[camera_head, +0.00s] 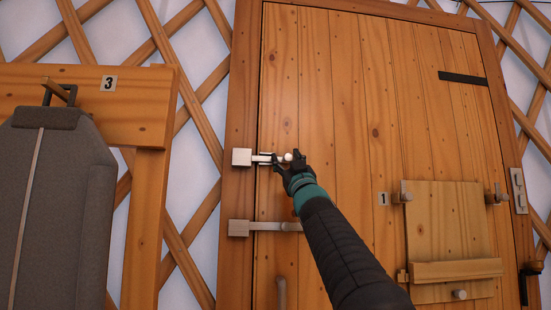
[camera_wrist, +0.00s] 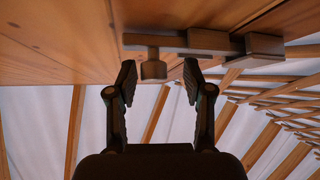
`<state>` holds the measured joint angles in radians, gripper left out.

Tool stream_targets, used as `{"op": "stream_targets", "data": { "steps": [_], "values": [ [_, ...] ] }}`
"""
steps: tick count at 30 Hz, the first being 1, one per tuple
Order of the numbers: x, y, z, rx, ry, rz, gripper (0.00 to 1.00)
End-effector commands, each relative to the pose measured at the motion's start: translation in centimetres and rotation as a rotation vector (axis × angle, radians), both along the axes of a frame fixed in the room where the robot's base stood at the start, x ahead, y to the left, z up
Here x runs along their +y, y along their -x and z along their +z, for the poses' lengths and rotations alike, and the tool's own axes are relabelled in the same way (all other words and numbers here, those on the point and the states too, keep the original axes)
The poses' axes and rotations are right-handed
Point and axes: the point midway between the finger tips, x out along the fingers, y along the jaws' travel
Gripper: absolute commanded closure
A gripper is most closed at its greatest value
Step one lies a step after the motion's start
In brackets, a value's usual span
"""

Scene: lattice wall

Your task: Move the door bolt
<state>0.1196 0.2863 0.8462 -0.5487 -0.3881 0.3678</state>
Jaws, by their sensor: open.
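My gripper (camera_head: 290,164) is open at this knob and partly covers the bolt. In the wrist view the knob (camera_wrist: 153,70) sits between the tips of my open gripper (camera_wrist: 159,78), with gaps on both sides. The bar (camera_wrist: 185,41) and block (camera_wrist: 264,48) also show there.
A wooden panel (camera_head: 447,230) with pegs is at lower right. A grey backpack-like thing (camera_head: 55,200) hangs on a wooden stand at left. Lattice wall (camera_head: 195,90) surrounds the door.

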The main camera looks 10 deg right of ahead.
Motion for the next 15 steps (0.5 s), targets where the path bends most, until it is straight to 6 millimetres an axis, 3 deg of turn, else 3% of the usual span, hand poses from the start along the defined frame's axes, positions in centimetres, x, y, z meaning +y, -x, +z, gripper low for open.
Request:
{"op": "stream_targets", "data": {
  "steps": [7,15],
  "values": [
    [-0.2,0.3,-0.3,0.001,-0.001,0.000,0.49],
    [-0.3,2.0,-1.7,0.001,-0.001,0.000,0.49]
  ]
}}
